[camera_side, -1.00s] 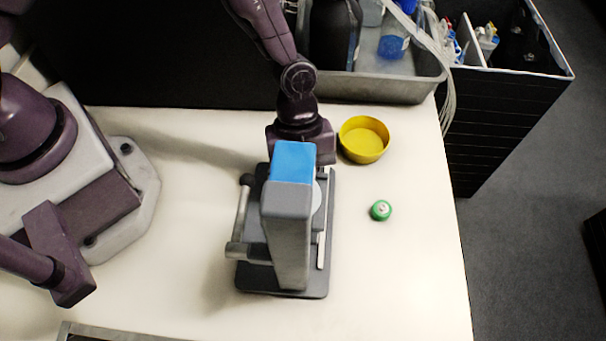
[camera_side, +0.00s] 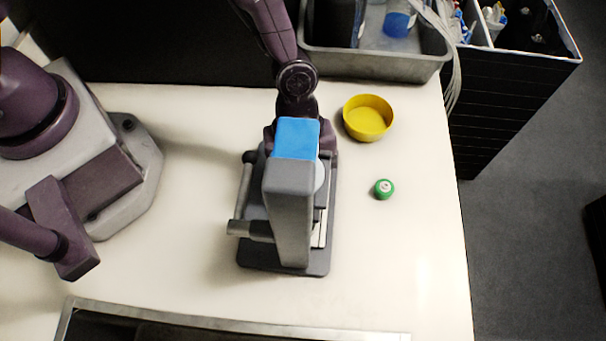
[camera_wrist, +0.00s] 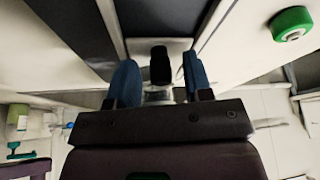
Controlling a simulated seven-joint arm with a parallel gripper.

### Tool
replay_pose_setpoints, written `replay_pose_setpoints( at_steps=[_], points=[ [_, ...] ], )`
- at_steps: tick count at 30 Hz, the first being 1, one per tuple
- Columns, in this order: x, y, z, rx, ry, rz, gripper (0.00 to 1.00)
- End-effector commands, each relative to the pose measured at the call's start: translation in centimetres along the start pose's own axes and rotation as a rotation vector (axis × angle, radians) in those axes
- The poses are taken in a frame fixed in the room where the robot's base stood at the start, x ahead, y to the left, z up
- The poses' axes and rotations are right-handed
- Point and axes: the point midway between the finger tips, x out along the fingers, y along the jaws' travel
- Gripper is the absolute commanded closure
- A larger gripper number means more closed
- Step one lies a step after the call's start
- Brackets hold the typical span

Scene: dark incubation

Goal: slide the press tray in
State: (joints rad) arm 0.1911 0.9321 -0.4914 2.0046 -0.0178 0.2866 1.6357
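The press (camera_side: 288,215) stands on a dark base plate, with a blue top (camera_side: 297,138), a grey column and a side bar at its left. The column hides most of the press tray. A pale round part (camera_side: 320,178) shows at the column's right edge; I cannot tell if it belongs to the tray. My gripper (camera_wrist: 160,82) is at the far side of the press, mostly hidden in the side view. In the wrist view its two blue fingers are apart, on either side of a small black knob (camera_wrist: 160,62), with gaps visible. Whether they touch it is not shown.
A yellow bowl (camera_side: 368,118) and a green round piece (camera_side: 384,189) lie to the right of the press. A grey bin (camera_side: 385,67) with bottles is behind. A metal-edged dark frame (camera_side: 230,324) is at the front. The table right of the press is mostly clear.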

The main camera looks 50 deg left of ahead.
Motion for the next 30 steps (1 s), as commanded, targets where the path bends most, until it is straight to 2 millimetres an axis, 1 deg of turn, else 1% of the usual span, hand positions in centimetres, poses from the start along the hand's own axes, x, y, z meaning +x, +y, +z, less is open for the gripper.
replay_pose_setpoints(
  at_steps=[5,8,11,18,21,25,30],
  points=[
    [-0.3,-0.1,0.1,-0.001,-0.001,-0.002,0.54],
    [-1.2,-0.1,0.1,-0.003,-0.001,-0.005,0.54],
    [-3.0,-0.1,0.2,-0.003,-0.002,-0.007,0.54],
    [-8.4,-0.1,0.2,-0.002,-0.003,-0.007,0.54],
    [-10.3,-0.1,0.1,-0.003,-0.002,-0.006,0.54],
    [-12.0,-0.1,0.1,-0.002,-0.001,-0.003,0.54],
    [-12.9,0.0,0.0,0.0,-0.001,-0.001,0.54]
  ],
)
